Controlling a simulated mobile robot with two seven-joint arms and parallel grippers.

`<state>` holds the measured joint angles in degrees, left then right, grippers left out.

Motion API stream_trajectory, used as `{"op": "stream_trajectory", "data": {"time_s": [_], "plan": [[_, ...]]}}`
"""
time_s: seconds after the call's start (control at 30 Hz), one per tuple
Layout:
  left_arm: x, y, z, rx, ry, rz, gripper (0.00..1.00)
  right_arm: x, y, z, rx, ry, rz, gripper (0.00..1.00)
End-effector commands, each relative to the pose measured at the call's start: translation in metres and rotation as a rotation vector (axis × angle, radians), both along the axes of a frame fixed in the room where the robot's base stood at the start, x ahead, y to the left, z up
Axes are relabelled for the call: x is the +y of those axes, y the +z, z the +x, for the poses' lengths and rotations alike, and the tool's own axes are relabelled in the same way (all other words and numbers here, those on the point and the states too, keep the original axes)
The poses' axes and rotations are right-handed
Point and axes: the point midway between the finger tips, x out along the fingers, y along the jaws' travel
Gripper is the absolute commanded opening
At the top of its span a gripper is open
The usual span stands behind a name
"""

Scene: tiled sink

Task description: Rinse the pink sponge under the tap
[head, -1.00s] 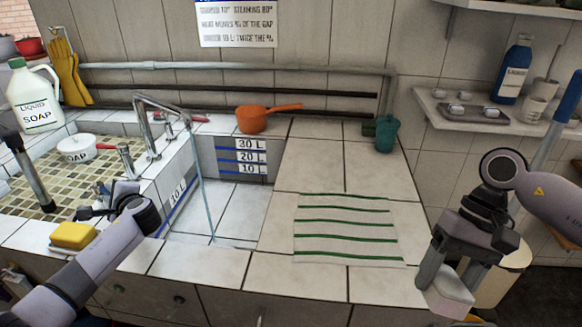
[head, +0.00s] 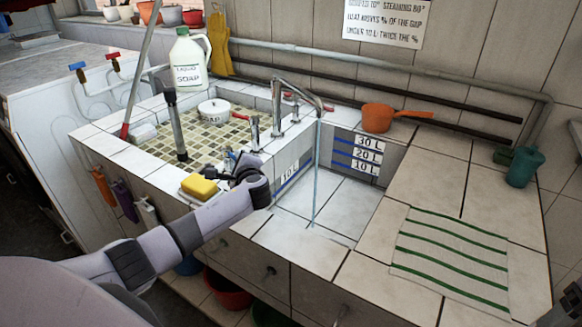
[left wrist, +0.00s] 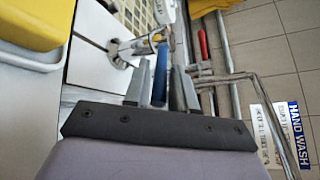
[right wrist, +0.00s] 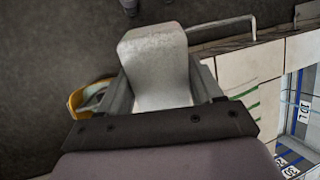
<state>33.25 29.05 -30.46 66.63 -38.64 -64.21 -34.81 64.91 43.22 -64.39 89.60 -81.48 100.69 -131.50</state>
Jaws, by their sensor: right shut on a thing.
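The tap (head: 298,88) has a curved spout, and a thin water stream (head: 316,175) falls into the tiled basin (head: 335,200). My left gripper (head: 238,172) is at the blue tap lever (left wrist: 159,84). In the left wrist view its fingers (left wrist: 160,92) stand apart on either side of the lever. Contact with the lever is unclear.
A yellow sponge (head: 199,186) sits in a dish on the left ledge, close to my left arm. The green-striped cloth (head: 450,255) on the right counter is bare.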

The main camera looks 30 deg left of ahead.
Motion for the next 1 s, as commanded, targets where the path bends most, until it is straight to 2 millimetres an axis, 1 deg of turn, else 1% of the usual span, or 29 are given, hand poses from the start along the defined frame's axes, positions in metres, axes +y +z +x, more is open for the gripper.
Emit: {"op": "stream_trajectory", "data": {"time_s": [0.27, 0.5, 0.6, 0.8, 1.0], "plan": [[-0.031, 0.009, -0.024, -0.001, -0.002, -0.001, 0.25, 0.000, 0.005, 0.000, 0.000, 0.000, 0.000, 0.41], [-0.062, 0.016, -0.048, 0.000, -0.003, -0.003, 0.25, 0.000, 0.005, 0.000, 0.000, 0.000, 0.000, 0.41], [-0.072, 0.020, -0.056, 0.000, -0.003, -0.003, 0.25, 0.000, 0.005, 0.000, 0.000, 0.000, 0.000, 0.41], [-0.085, 0.023, -0.066, 0.000, -0.001, -0.001, 0.25, 0.000, 0.005, 0.000, 0.000, 0.000, 0.000, 0.41], [-0.086, 0.024, -0.068, 0.002, -0.001, -0.001, 0.25, 0.000, 0.005, 0.000, 0.000, 0.000, 0.000, 0.41]]}}
